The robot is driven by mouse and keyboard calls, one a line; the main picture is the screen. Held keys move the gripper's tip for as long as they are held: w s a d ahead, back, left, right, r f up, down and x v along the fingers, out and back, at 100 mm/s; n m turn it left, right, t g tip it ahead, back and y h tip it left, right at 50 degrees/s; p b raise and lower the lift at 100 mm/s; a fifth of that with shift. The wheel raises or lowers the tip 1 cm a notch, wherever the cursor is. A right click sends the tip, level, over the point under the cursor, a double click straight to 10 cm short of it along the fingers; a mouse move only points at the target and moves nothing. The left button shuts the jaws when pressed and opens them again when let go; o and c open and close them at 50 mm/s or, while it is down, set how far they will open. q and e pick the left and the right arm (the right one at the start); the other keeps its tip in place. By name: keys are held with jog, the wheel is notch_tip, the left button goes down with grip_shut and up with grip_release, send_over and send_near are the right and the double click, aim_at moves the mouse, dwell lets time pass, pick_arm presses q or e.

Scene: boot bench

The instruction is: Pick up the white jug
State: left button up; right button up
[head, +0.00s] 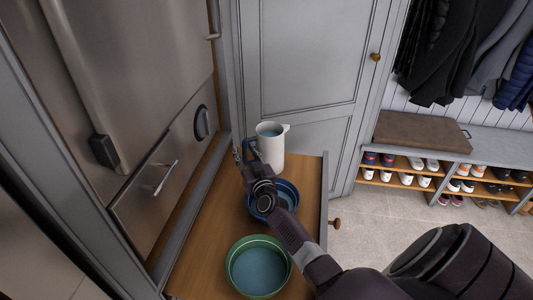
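The white jug (272,146) stands upright on a wooden pull-out surface, against the grey cabinet front. Blue-grey contents show inside its rim, and its spout points right. My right gripper (246,151) is just left of the jug, at about the height of its body. Its two dark fingers look spread with a gap between them. Whether one touches the jug, or a handle on the jug's left side, is hidden. My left gripper is not in view.
A blue bowl (287,191) sits below the jug, partly covered by my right arm. A green bowl (258,282) is at the front of the wooden surface (205,245). A steel appliance (140,75) stands left; a shoe bench (420,133) is right, beyond open floor.

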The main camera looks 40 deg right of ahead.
grip_shut()
jog(key=shift+r, duration=0.15)
